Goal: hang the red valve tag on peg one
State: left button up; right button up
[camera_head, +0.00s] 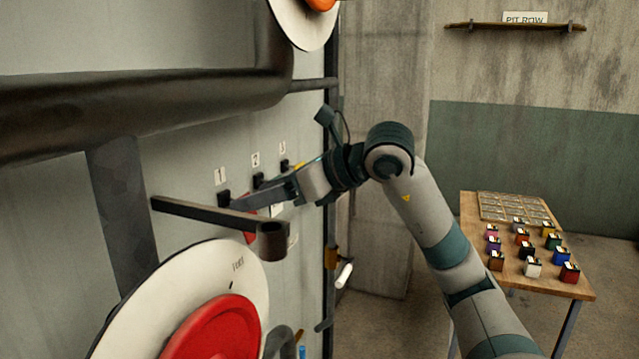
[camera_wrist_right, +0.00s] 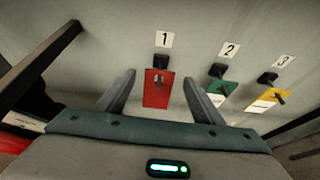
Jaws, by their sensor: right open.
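The red tag (camera_wrist_right: 157,90) hangs flat against the wall at peg one (camera_wrist_right: 160,61), under the label 1, in the right wrist view. My right gripper (camera_wrist_right: 160,77) is open, with one finger on each side of the red tag and a visible gap to both. In the head view my right gripper (camera_head: 242,204) reaches in from the right, close to peg one (camera_head: 224,198). Only a red sliver of the tag (camera_head: 250,237) shows below the gripper there. My left gripper is not in view.
Peg two holds a green tag (camera_wrist_right: 222,88) and peg three a yellow tag (camera_wrist_right: 261,97). A dark bar (camera_head: 205,213) juts out close to my right gripper, above a red valve disc (camera_head: 215,330). A thick pipe (camera_head: 140,105) crosses above. A table (camera_head: 470,215) stands right.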

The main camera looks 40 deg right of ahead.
jog(key=b+v, duration=0.4)
jog(key=v, duration=0.9)
